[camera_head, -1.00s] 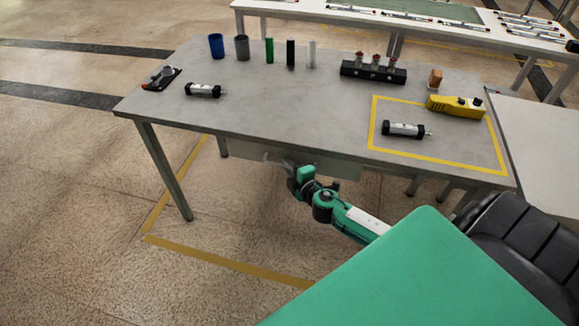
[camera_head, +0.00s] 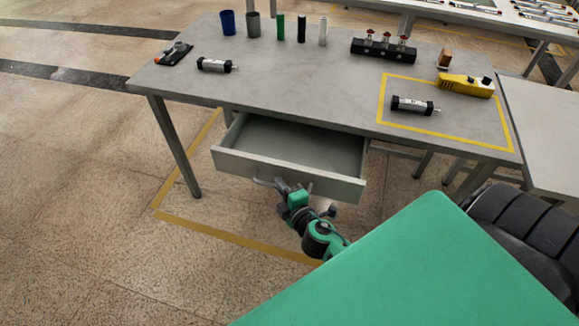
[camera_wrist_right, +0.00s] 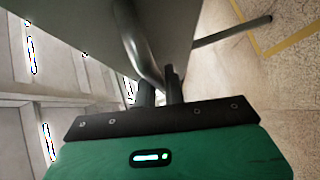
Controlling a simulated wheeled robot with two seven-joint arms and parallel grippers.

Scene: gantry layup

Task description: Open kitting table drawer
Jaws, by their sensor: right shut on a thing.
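The kitting table (camera_head: 290,85) is grey, and its drawer (camera_head: 285,172) stands pulled out from under the front edge. The inside of the drawer that shows is bare. A bar handle (camera_head: 265,182) runs along the drawer front. My right gripper (camera_head: 283,187) is at the drawer front, shut on the handle. In the right wrist view the handle (camera_wrist_right: 140,50) is a curved grey bar that runs down between the fingers of the right gripper (camera_wrist_right: 160,85). My left gripper is not in view.
On the table stand several cups and cylinders (camera_head: 280,27), a black valve block (camera_head: 383,50), a yellow device (camera_head: 466,85) and two metal cylinders (camera_head: 414,105). A table leg (camera_head: 175,145) stands left of the drawer. Open floor lies in front.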

